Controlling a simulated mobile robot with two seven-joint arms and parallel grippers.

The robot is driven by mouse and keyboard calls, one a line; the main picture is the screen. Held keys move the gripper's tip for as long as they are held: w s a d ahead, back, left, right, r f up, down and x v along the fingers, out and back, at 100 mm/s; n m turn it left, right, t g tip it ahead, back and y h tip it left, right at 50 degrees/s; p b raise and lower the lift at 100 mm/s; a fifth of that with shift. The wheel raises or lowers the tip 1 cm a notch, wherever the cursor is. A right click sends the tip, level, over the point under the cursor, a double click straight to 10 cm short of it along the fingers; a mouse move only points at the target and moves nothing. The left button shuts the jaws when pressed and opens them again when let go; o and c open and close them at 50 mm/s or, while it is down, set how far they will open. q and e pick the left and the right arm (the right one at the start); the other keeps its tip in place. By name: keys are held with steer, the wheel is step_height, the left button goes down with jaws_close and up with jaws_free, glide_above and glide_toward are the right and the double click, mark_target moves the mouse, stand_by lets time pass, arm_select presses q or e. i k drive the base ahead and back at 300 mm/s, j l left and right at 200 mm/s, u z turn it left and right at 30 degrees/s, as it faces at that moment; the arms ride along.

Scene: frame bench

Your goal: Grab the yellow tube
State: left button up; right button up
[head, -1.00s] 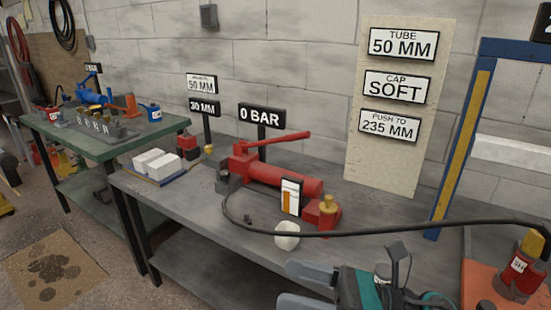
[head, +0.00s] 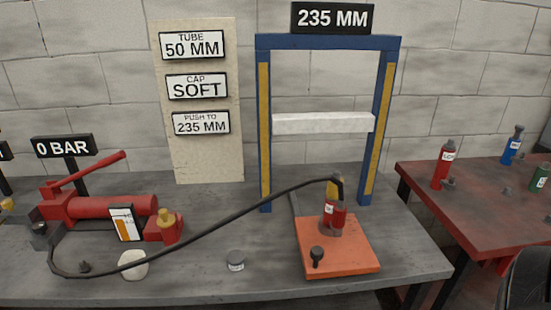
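No loose, all-yellow tube shows clearly in the head view. The nearest match is the yellow upper part (head: 334,191) of a red cylinder (head: 333,218), which stands upright on an orange base plate (head: 340,261) below the blue press frame. A black hose (head: 215,222) reaches its top from the red hand pump (head: 110,206) at the left. The pump also has a small block with a yellow cap (head: 167,217).
The blue frame (head: 385,120) holds a white crossbar (head: 322,123) under a 235 MM display (head: 332,18). A red-topped table (head: 460,200) at right holds red (head: 443,165), blue (head: 513,146) and green (head: 540,178) cylinders.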

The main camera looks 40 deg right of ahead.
mark_target(332, 192)
steer(key=z, duration=1.6)
steer(key=i+l, duration=0.15)
steer(key=l, duration=0.2)
steer(key=i+l, duration=0.1)
steer(key=l, duration=0.3)
steer(key=i+l+u, duration=0.1)
steer(key=l, duration=0.25)
steer(key=i, duration=0.05)
